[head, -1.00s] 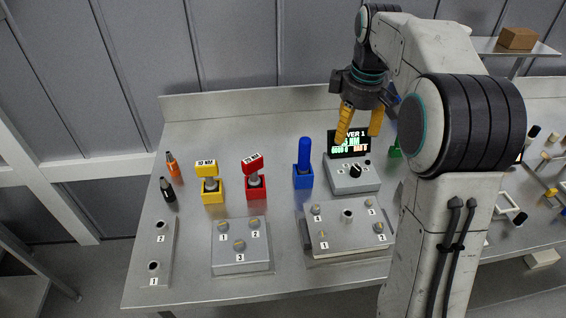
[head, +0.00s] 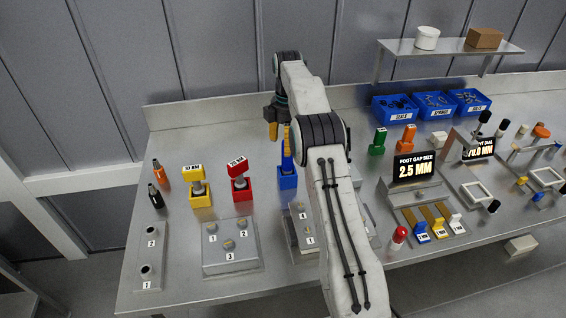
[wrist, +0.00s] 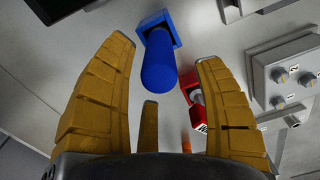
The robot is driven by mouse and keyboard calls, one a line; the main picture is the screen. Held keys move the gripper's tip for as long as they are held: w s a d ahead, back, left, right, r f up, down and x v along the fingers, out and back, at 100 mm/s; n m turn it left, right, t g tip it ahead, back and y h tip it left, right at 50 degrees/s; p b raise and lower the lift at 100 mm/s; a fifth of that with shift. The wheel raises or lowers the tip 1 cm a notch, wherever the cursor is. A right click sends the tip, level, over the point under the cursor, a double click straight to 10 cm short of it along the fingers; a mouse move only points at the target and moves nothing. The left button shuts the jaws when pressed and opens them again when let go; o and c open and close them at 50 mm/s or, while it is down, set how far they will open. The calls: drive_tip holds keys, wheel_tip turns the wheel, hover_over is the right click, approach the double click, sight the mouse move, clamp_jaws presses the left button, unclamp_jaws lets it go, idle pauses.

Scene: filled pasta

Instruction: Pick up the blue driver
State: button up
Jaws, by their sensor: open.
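The blue driver stands upright in a blue square holder on the metal bench. In the head view my arm partly covers the driver (head: 287,160), and its holder (head: 288,181) shows below. In the wrist view the driver's rounded blue handle (wrist: 159,68) lies between and beyond my yellow fingers, with the holder (wrist: 160,24) behind it. My gripper (wrist: 165,85) is open and empty, with the handle nearer the left finger. In the head view my gripper (head: 277,132) is above and close to the driver. I see no contact.
A red holder with its tool (head: 240,184) and a yellow one (head: 199,188) stand left of the driver. A numbered block (head: 231,247) lies in front. Green (head: 377,142) and orange (head: 406,138) items stand to the right, before blue bins (head: 396,108).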

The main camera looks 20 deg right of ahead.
sight(288, 158)
drive_tip(key=shift+d+f, duration=0.1)
drive_tip(key=shift+f, duration=3.15)
drive_tip(key=shift+c, duration=0.3)
clamp_jaws()
